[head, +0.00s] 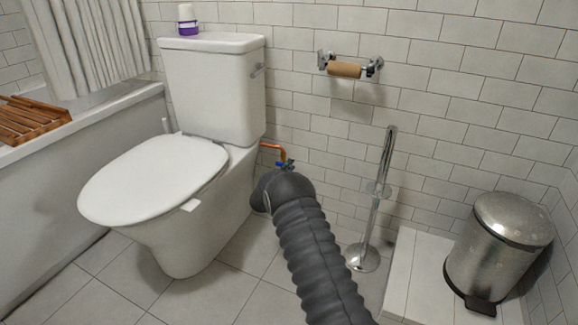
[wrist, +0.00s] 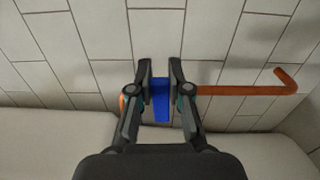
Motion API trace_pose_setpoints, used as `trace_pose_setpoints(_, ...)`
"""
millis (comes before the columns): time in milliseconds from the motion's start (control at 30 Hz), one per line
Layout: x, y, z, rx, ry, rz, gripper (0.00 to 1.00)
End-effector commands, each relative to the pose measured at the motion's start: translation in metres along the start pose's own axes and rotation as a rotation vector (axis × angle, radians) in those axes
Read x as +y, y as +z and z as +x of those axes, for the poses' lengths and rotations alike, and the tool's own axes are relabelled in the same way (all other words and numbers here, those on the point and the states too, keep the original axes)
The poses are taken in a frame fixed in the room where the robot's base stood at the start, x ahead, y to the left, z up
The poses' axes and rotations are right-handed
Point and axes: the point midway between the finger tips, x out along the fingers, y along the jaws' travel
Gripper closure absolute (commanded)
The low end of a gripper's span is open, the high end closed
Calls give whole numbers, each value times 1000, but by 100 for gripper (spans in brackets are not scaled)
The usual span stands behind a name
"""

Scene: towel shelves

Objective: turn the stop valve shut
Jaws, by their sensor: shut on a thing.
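The stop valve's blue handle (wrist: 162,108) sits between the two fingers of my gripper (wrist: 160,80) in the wrist view. The fingers are shut on it, one on each side. A copper pipe (wrist: 235,90) runs right from the valve and bends at its end. In the head view the copper pipe (head: 272,146) comes out beside the toilet, and a small blue part of the valve (head: 280,164) shows at its lower end. My dark ribbed arm reaches up to it and hides most of the gripper there.
A white toilet (head: 200,90) stands close on the left of the valve. A chrome brush stand (head: 375,210) stands to the right, with a steel pedal bin (head: 497,250) on a low step beyond.

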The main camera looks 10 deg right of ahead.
Motion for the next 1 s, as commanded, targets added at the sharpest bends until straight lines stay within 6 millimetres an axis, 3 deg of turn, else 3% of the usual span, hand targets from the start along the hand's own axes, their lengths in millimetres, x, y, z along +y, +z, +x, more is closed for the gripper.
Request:
trace_pose_setpoints(667, -5, 1, 0, -1, -2, 65, 100)
trace_pose_setpoints(700, -5, 0, 0, -1, -3, 65, 80)
trace_pose_setpoints(800, -5, 0, 0, -1, -2, 65, 56)
trace_pose_setpoints(1000, -4, 0, 0, -1, -1, 65, 56)
